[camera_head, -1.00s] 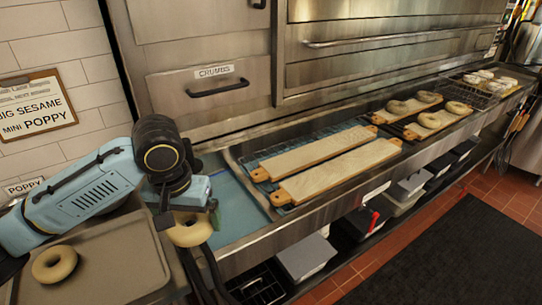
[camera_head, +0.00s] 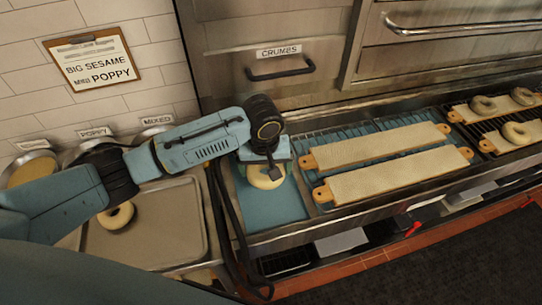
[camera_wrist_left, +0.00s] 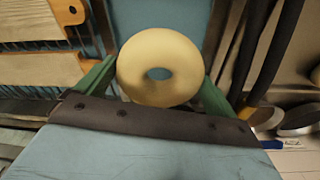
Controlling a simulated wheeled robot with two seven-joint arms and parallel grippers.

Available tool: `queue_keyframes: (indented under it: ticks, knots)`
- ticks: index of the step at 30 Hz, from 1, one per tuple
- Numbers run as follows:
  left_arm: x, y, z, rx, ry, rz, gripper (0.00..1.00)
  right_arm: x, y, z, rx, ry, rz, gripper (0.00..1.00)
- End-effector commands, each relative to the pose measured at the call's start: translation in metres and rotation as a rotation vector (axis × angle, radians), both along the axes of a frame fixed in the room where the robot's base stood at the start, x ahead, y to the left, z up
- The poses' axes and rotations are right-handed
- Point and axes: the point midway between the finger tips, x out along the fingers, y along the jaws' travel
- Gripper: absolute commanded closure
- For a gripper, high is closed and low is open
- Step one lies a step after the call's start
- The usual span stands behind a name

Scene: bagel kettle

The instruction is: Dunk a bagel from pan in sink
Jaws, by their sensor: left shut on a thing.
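My left gripper (camera_head: 266,172) is shut on a pale bagel (camera_head: 263,183). It holds the bagel over the left end of the sink (camera_head: 268,213), a long metal basin with blue water. In the left wrist view the bagel (camera_wrist_left: 135,72) sits between the two green fingers, with blue behind it. I cannot tell whether the bagel touches the water. Another bagel (camera_head: 117,216) lies on the grey pan (camera_head: 165,238) at the left, partly under my arm. My right gripper is not in view.
Two long boards (camera_head: 375,150) with wooden ends lie across the sink right of the gripper. Boards with several bagels (camera_head: 484,105) lie farther right. Dark hoses (camera_head: 232,235) hang between pan and sink. A steel front with a CRUMBS drawer (camera_head: 280,70) rises behind.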

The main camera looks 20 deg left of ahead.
Motion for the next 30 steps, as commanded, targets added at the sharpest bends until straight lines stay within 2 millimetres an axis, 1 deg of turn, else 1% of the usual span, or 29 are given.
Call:
queue_keyframes:
  ticks: [1,3,7,11,14,17,21,30]
  knots:
    - [-0.003,-0.005,0.005,0.003,0.006,0.022,0.31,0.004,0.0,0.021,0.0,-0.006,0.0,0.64]
    - [-0.004,-0.009,0.001,0.011,0.004,0.051,0.31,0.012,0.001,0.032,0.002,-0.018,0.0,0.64]
    - [-0.007,-0.015,-0.007,0.021,0.002,0.084,0.31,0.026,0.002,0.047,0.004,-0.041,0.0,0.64]
    - [-0.009,-0.017,-0.013,0.027,-0.001,0.099,0.31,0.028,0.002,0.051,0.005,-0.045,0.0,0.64]
    - [-0.009,-0.017,-0.019,0.028,-0.002,0.104,0.31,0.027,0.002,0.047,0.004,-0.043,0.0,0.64]
    - [-0.009,-0.017,-0.028,0.029,-0.003,0.104,0.31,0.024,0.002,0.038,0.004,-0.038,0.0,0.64]
    - [-0.009,-0.017,-0.045,0.03,-0.003,0.102,0.31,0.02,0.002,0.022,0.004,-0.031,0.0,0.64]
    - [-0.009,-0.017,-0.073,0.028,-0.004,0.102,0.31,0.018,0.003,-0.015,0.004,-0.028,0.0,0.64]
